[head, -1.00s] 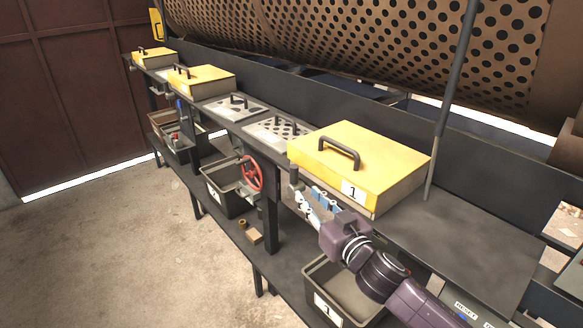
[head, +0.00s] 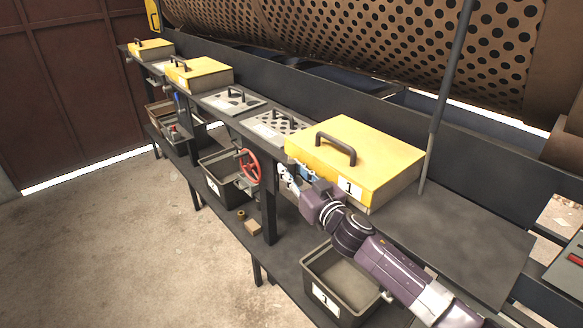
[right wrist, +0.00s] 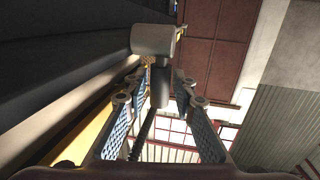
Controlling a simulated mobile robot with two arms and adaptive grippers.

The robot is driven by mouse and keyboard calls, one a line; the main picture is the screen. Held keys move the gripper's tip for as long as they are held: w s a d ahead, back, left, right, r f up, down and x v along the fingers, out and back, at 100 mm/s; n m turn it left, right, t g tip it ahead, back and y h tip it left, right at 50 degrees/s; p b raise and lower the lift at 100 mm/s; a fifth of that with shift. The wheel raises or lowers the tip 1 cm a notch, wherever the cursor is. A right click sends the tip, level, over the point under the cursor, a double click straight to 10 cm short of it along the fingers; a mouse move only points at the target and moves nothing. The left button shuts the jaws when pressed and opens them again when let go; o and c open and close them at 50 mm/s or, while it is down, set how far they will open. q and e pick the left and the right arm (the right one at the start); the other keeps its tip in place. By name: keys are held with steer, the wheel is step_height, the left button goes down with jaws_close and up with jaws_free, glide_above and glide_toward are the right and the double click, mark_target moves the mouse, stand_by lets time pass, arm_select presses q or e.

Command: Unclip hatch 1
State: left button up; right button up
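Hatch 1 is a yellow box lid (head: 375,157) with a dark handle on top and a "1" label on its front, lying closed on the dark bench at the right of the head view. My right gripper (head: 288,178) is at the front left of hatch 1, below its edge, with blue-padded fingers partly hidden by my wrist. In the right wrist view, a grey knob with a dark stem (right wrist: 160,88), seemingly the clip, stands between the spread fingers of the gripper (right wrist: 160,100). I see a gap on both sides. My left gripper is not in view.
A red handwheel (head: 249,168) is just left of my right gripper. A bin marked 1 (head: 325,297) stands below. Perforated plates (head: 275,127) and other yellow hatches (head: 200,72) line the bench. A dark post (head: 437,130) rises behind hatch 1.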

steer(key=shift+w+a, duration=0.1)
jaws_close()
stand_by(0.4)
steer(key=shift+f+b, duration=0.15)
steer(key=shift+b, duration=0.4)
steer(key=t+b, duration=0.2)
steer(key=b, duration=0.5)
steer(key=s+d+m+t+y+b, duration=0.1)
steer(key=b, duration=0.7)
steer(key=s+f+t+b, duration=0.1)
steer(key=t+b, duration=0.1)
steer(key=b, duration=0.5)
steer(key=shift+d+m+t+y+b, duration=0.25)
steer(key=shift+m+t+y+b, duration=0.05)
steer(key=shift+m+y+b, duration=0.1)
steer(key=shift+s+d+r+t+b, duration=0.15)
steer(key=shift+t+b, duration=0.45)
steer(key=shift+b, duration=0.55)
